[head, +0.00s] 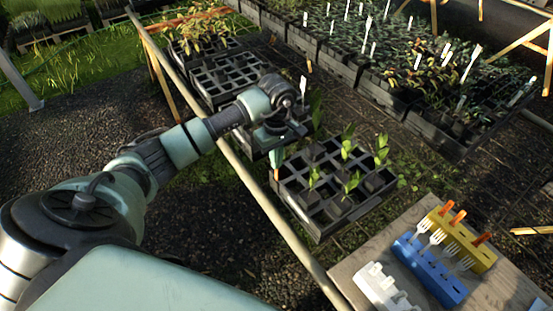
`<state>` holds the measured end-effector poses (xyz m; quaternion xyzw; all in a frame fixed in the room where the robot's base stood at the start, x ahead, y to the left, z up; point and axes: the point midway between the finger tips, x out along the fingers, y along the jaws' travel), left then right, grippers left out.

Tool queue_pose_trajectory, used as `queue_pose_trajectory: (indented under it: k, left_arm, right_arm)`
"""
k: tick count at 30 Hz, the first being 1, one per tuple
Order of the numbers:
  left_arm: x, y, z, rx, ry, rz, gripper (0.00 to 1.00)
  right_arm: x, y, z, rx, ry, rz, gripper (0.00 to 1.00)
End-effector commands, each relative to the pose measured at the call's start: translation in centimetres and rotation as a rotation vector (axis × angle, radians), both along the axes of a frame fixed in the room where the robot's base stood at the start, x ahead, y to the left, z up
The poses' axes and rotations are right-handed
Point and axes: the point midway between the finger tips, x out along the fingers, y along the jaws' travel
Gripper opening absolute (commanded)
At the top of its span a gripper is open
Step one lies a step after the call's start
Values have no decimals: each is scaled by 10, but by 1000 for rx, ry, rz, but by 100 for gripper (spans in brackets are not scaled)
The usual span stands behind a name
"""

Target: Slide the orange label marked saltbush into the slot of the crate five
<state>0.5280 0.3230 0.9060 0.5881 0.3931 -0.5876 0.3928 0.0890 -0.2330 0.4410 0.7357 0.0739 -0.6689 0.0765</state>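My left gripper (277,158) is over the back left corner of a black crate (318,229) with several green seedlings in its cells. A small orange piece (276,174) shows just below the fingertip, at the crate's left edge. I cannot tell whether it is the saltbush label, or whether it is held or stands in a slot. The gripper's wrist hides most of the fingers. Several orange labels (458,217) stand in a yellow holder (478,258) at the lower right. No writing or crate number is legible. My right gripper is not in view.
A wooden table (345,275) at the lower right carries the yellow holder, a blue holder (447,291) with white fork-shaped labels, and a white holder (375,284). A long rail (262,190) runs beside the crates. More crates (228,78) stand behind, and planted trays fill the back right.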

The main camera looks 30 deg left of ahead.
Motion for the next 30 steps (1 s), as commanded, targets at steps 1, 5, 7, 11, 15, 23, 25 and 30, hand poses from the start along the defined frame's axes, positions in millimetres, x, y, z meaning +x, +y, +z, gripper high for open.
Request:
queue_pose_trajectory:
  k: [1,5,7,11,15,23,25,30]
  left_arm:
    - [0,0,-4,1,0,0,0]
    - [0,1,-9,1,-1,1,0]
    - [0,1,-12,1,-1,1,0]
    - [0,1,-17,1,0,1,0]
    - [0,0,-23,0,1,1,0]
    - [0,0,-33,0,0,1,0]
    - [0,0,-36,0,0,1,0]
    - [0,0,-42,0,0,1,0]
  right_arm:
    - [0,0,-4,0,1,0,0]
    - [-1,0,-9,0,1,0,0]
    - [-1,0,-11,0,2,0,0]
    - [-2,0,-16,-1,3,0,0]
    - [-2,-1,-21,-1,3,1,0]
    - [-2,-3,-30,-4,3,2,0]
    - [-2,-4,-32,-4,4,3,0]
    - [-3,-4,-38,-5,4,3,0]
